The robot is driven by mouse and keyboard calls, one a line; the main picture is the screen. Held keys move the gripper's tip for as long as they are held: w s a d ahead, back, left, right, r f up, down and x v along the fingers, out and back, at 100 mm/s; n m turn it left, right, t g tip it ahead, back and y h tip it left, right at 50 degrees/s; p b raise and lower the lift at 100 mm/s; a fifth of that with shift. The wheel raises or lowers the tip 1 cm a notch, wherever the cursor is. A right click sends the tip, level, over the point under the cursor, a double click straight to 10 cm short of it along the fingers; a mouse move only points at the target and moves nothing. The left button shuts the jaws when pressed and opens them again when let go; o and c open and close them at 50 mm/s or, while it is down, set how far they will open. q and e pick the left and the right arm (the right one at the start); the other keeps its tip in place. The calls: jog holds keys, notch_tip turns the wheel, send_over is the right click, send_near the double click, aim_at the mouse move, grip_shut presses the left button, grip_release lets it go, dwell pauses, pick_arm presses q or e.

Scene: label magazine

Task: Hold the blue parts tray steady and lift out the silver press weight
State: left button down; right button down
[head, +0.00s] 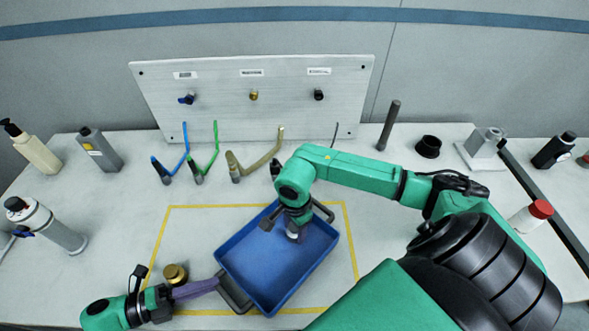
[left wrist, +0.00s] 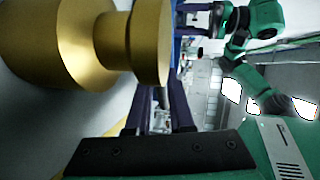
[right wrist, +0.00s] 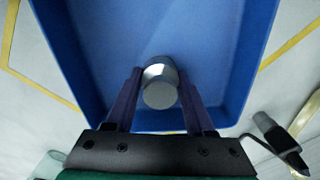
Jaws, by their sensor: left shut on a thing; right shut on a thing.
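The blue parts tray (head: 268,288) sits inside the yellow outline, turned at an angle, with a dark handle (head: 236,296) at its near left end. My left gripper (head: 216,284) is shut on that handle; in the left wrist view the grip itself is hard to make out. The silver press weight (head: 293,237) is inside the tray, near its far end. My right gripper (head: 294,222) reaches down over it and is shut on it. In the right wrist view the silver weight (right wrist: 160,87) is between both fingers; whether it touches the tray floor I cannot tell.
A brass weight (head: 175,274) stands close beside my left gripper and looms large in the left wrist view (left wrist: 85,45). Behind the tray are several coloured hoses and a panel (head: 250,115). Bottles stand left, and a red-capped bottle (head: 530,216) stands right.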

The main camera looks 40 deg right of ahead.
pick_arm(q)
jog(key=shift+f, duration=0.1)
pick_arm(e)
notch_tip(320, 180, up, 10)
jog(key=shift+r, duration=0.1)
pick_arm(q)
jog(key=c, duration=0.7)
grip_release()
jog(key=v, duration=1.2)
jog(key=shift+w, duration=0.1)
